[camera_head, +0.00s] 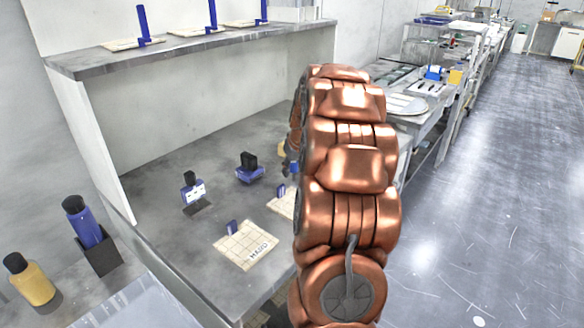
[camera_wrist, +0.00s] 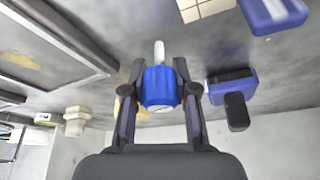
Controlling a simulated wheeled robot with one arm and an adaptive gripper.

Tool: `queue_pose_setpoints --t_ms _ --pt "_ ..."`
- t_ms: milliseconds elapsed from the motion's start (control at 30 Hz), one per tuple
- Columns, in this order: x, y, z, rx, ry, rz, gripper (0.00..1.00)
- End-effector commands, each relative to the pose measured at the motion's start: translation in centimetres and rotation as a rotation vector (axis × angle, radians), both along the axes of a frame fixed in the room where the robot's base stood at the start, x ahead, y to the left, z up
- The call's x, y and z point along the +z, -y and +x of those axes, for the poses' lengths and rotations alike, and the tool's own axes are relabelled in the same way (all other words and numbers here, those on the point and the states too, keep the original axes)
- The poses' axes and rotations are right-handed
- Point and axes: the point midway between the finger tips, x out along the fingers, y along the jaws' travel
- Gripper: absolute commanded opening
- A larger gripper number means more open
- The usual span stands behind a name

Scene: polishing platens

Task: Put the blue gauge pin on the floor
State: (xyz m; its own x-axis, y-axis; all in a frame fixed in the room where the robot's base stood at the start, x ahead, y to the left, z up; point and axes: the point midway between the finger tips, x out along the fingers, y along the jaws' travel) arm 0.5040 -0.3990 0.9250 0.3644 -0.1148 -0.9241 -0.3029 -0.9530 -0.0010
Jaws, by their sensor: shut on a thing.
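My gripper (camera_wrist: 160,95) is shut on a blue cylindrical piece with a pale rod sticking out of its far end, which looks like the blue gauge pin (camera_wrist: 159,86). In the head view a small blue patch of the pin (camera_head: 294,168) shows at the left edge of my copper arm, which hides most of the gripper. The gripper is over the grey worktop (camera_head: 150,165); whether the pin touches the surface I cannot tell. The grey floor (camera_head: 490,200) lies to the right of my arm, with pale scratch-like marks on it.
A tile block marked HARD (camera_head: 245,245) and another, partly hidden, lie on the worktop. A blue-black device (camera_head: 250,168) and a small blue-white instrument (camera_head: 193,188) stand behind. A shelf (camera_head: 180,48) holds upright blue posts.

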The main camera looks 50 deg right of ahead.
Motion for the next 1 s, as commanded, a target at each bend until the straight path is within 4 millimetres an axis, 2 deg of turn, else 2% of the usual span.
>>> queue_pose_setpoints --t_ms 233,267,500,800,1000 --pt "-0.3 0.0 0.0 0.0 0.001 0.0 0.0" --pt "-0.3 0.0 0.0 0.0 0.001 -0.001 0.3" --pt "-0.2 0.0 0.0 0.0 0.002 -0.001 0.53" --pt "0.0 0.0 0.0 0.0 0.002 -0.001 0.53" --pt "1.8 0.0 -0.5 -0.001 0.008 -0.007 0.53"
